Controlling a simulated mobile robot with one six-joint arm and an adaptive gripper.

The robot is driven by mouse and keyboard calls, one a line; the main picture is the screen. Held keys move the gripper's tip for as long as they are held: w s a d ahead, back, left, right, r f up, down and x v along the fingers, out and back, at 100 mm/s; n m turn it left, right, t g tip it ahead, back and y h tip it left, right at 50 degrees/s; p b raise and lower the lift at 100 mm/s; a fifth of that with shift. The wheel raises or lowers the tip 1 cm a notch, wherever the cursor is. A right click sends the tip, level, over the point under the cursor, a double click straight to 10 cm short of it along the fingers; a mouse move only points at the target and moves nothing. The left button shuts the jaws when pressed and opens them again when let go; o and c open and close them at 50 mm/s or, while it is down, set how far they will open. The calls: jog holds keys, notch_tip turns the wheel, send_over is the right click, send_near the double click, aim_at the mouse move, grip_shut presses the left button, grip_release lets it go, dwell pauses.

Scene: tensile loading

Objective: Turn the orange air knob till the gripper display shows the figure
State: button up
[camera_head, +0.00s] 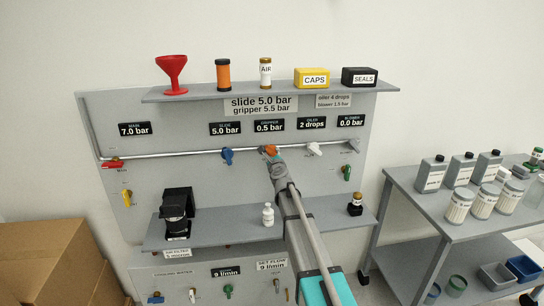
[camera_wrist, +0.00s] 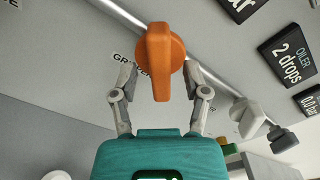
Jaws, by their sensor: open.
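The orange air knob (camera_head: 270,150) sits on the pipe under the gripper display (camera_head: 269,126), which reads 0.5 bar. A sign (camera_head: 261,105) above reads slide 5.0 bar and gripper 5.5 bar. In the wrist view the orange knob (camera_wrist: 160,60) has a raised grip bar pointing down the picture. My gripper (camera_wrist: 161,75) is open, with one finger on each side of the knob's grip bar and gaps visible on both sides. In the head view my arm hides part of the panel below the knob.
The blue knob (camera_head: 227,156) is left of the orange one, and the white knob (camera_head: 314,149) is right. Their displays read 5.0 bar and 2 drops. A lower shelf (camera_head: 240,232) holds a white bottle (camera_head: 268,214). A side table (camera_head: 430,205) with several bottles stands at right.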

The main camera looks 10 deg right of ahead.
grip_shut()
jog(key=shift+a, duration=0.2)
jog(key=shift+d, duration=0.15)
